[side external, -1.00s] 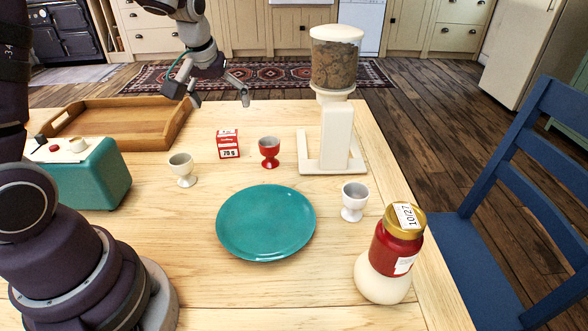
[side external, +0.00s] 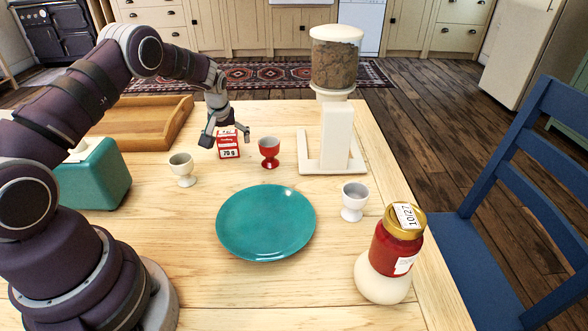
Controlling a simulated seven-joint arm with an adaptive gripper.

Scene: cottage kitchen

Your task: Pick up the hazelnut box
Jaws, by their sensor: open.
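The hazelnut box is probably the small red and white box (side external: 228,150) marked 70 g, upright on the wooden table; its print is too small to read fully. My gripper (side external: 225,139) is open at the box's upper part. One finger shows to the left of the box and the other to the right. The top of the box is partly hidden by my gripper. I cannot tell whether the fingers touch it.
A red egg cup (side external: 269,152) stands close to the right of the box, a cream egg cup (side external: 182,169) to the left. A teal plate (side external: 265,222) lies in front. A dispenser (side external: 334,130) stands at right, a wooden tray (side external: 150,124) at back left.

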